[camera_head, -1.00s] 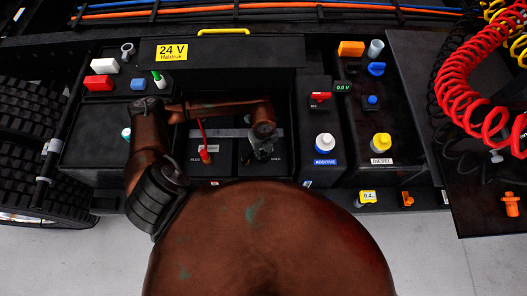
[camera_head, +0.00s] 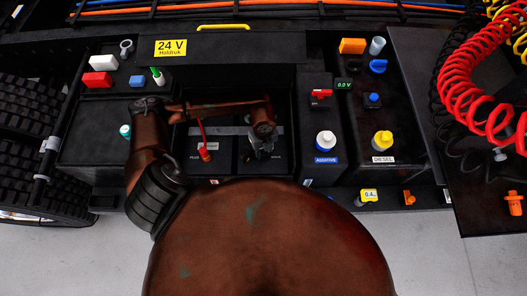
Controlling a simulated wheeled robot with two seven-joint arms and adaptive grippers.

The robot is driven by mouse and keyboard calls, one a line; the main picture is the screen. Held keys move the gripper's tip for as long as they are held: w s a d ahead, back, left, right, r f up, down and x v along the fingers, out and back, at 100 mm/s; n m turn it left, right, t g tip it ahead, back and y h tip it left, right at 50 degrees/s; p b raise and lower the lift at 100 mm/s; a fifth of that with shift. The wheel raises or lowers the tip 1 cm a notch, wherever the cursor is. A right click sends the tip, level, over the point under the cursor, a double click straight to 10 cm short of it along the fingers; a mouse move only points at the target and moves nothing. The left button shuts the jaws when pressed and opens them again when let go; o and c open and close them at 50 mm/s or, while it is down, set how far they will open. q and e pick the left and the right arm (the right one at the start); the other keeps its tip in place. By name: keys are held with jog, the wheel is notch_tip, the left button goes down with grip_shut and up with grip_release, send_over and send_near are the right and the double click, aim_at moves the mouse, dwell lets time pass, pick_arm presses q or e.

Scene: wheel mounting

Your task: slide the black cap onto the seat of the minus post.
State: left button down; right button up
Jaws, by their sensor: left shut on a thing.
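My left arm reaches over the open battery box, and my left gripper (camera_head: 262,150) points down at the minus side, beside the dark label at the right. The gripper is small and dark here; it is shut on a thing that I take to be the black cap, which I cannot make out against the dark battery. The minus post and its seat are hidden under the gripper, so I cannot tell whether cap and post touch. The plus post (camera_head: 205,155) with its red cap and red cable stands to the left. My right gripper is not in view.
A grey strap (camera_head: 225,131) crosses the battery. A white-capped additive filler (camera_head: 325,142) and a yellow-capped diesel filler (camera_head: 382,141) stand to the right. A red switch (camera_head: 320,98) is near the box's right wall. Red coiled hose (camera_head: 480,95) hangs at the far right.

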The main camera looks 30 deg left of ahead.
pick_arm(q)
jog(key=c, duration=1.6)
grip_release()
jog(key=shift+r, duration=3.75)
